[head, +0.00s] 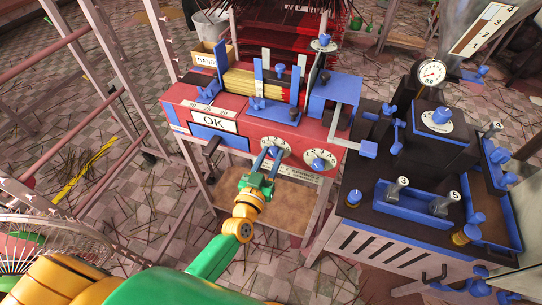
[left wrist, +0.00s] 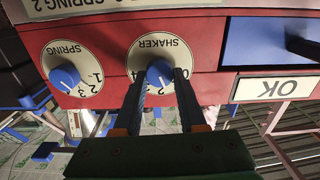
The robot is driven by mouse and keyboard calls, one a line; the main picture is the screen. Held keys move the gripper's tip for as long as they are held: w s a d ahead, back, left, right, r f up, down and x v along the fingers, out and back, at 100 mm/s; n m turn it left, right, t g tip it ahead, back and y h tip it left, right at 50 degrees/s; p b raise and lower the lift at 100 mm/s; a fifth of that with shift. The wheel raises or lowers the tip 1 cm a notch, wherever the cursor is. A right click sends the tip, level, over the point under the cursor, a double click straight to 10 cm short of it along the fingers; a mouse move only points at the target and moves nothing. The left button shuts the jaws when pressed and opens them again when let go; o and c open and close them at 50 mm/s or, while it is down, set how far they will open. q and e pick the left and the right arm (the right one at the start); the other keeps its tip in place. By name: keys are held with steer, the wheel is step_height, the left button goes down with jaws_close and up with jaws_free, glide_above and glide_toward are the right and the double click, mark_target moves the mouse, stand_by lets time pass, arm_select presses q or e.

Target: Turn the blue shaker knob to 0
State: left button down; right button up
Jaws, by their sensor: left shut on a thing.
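The blue shaker knob (left wrist: 160,74) sits at the centre of a round cream dial marked SHAKER (left wrist: 146,50) on the red machine front, which appears upside down in the left wrist view. My left gripper (head: 272,153) reaches the left of the two dials in the head view. Its two dark fingers (left wrist: 160,78) are shut on the knob, one on each side. The fingers hide part of the dial's numbers, and I cannot tell exactly which number the knob points to. My right gripper is in neither view.
A second dial with a blue knob, SPRING (left wrist: 66,76), is close beside it. The OK sign (head: 213,121) is on the red machine (head: 313,133). A dark-topped machine (head: 377,225) with several blue controls stands to the right. A metal rack is at the left.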

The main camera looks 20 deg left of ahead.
arm_select(q)
steer(key=n, duration=0.5)
steer(key=shift+a, duration=0.15)
steer(key=shift+f+n+b, duration=0.1)
steer(key=shift+n+b, duration=0.4)
steer(key=shift+n, duration=1.9)
steer(key=shift+c, duration=2.4)
jaws_free()
steer(key=s, duration=0.7)
steer(key=shift+a, duration=0.15)
